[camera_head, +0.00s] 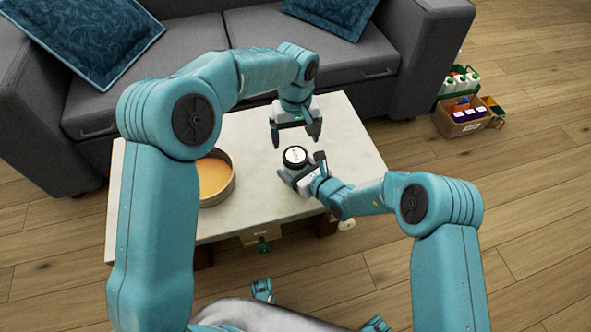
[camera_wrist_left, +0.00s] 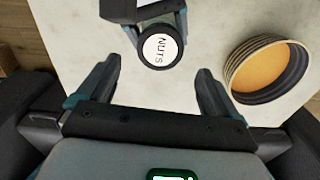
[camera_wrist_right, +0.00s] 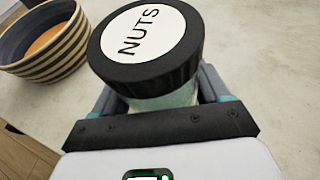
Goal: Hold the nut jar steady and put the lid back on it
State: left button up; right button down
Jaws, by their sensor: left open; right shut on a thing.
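The nut jar (camera_wrist_right: 168,100) is a pale, see-through jar standing upright on the table. My right gripper (camera_head: 299,167) is shut around its body. The black lid (camera_head: 295,156), with a white disc reading NUTS, sits on top of the jar. It looks level in the right wrist view (camera_wrist_right: 145,45), and whether it is fully seated I cannot tell. My left gripper (camera_head: 296,140) is open and empty, above and just beyond the lid. In the left wrist view (camera_wrist_left: 158,72) its fingers are spread apart, with the lid ahead of them.
A striped round bowl (camera_head: 230,185), orange inside, stands left of the jar on the pale stone table (camera_head: 262,207). A grey sofa (camera_head: 215,40) with blue cushions is behind the table. A cardboard box (camera_head: 455,125) of bottles sits on the wooden floor at right. The table's right part is clear.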

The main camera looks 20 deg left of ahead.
aim_at(296, 156)
pick_arm(q)
jog(key=shift+r+n, duration=0.4)
jog(key=shift+r, duration=0.25)
jog(key=shift+f, duration=0.1)
notch_tip(296, 156, down, 8)
jog(key=shift+r, duration=0.1)
jog(key=c, duration=1.1)
jog(key=m, duration=0.3)
